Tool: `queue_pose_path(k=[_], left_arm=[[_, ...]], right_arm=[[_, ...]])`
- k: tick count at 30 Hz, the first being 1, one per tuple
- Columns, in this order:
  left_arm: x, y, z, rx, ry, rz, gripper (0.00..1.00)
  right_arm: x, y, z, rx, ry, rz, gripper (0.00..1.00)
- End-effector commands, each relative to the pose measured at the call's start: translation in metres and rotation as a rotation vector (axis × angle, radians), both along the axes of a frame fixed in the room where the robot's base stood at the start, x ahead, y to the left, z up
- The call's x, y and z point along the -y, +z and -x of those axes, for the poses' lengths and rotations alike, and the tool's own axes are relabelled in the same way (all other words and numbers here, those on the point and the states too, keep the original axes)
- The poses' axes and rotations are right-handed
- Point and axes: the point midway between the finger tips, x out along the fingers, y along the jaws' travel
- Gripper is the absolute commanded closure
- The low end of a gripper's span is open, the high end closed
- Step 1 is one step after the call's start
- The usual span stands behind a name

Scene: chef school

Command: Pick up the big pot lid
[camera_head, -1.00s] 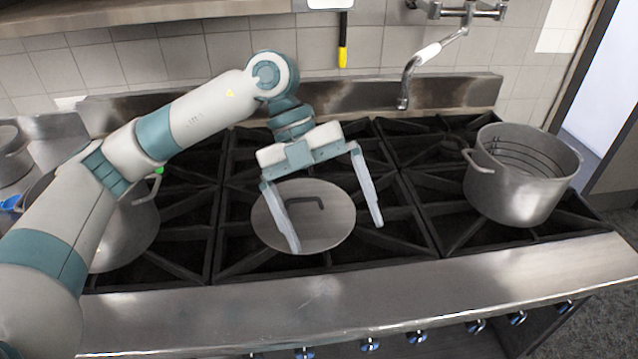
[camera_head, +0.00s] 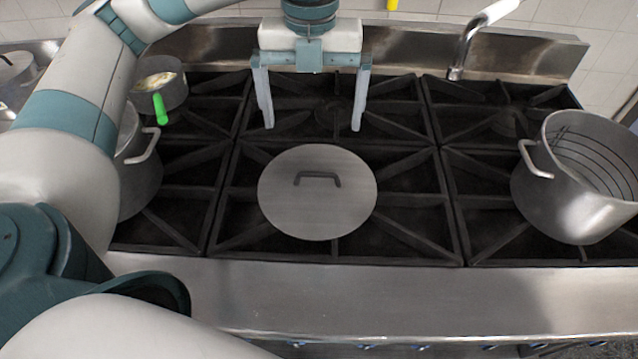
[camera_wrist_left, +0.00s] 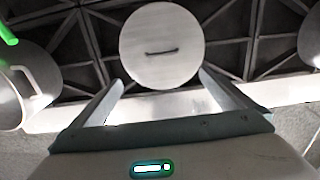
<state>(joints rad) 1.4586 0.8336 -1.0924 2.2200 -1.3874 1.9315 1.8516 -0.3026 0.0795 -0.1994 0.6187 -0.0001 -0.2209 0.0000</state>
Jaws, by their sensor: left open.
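The big pot lid (camera_head: 318,215) is a round grey metal disc with a dark bar handle (camera_head: 317,178). It lies flat on the front middle burner grate of the stove. My left gripper (camera_head: 311,128) is open and empty, and in the head view it appears above and behind the lid, apart from it. In the left wrist view the lid (camera_wrist_left: 162,70) shows beyond the two spread fingers (camera_wrist_left: 160,98), with its handle (camera_wrist_left: 161,51) lying crosswise. My right gripper is not in view.
A large pot (camera_head: 570,205) with a wire rack inside stands at the right. Another pot (camera_head: 140,185) at the left is partly hidden by my arm. Behind it is a small pan (camera_head: 160,95) with a green handle. A faucet (camera_head: 462,50) hangs at the back right.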

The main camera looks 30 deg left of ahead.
Motion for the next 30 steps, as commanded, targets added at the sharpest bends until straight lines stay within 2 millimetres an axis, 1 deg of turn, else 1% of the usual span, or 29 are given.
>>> queue_pose_path(k=[5,10,14,24,27,30], left_arm=[[0.000,-0.003,0.000,-0.002,0.000,0.001,0.00],[0.000,-0.017,0.000,-0.005,0.001,0.000,0.00],[0.000,-0.037,0.000,-0.007,0.002,0.000,0.00],[0.000,-0.097,0.000,-0.005,0.000,0.000,0.00],[0.000,-0.110,-0.001,-0.004,0.001,0.001,0.00],[0.000,-0.119,-0.001,-0.004,0.001,0.002,0.00]], right_arm=[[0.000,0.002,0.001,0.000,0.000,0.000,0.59],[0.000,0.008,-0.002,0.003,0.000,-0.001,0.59],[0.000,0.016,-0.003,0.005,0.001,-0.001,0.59],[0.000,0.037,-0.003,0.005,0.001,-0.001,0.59],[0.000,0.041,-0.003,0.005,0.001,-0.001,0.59],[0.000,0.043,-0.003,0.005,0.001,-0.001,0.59]])
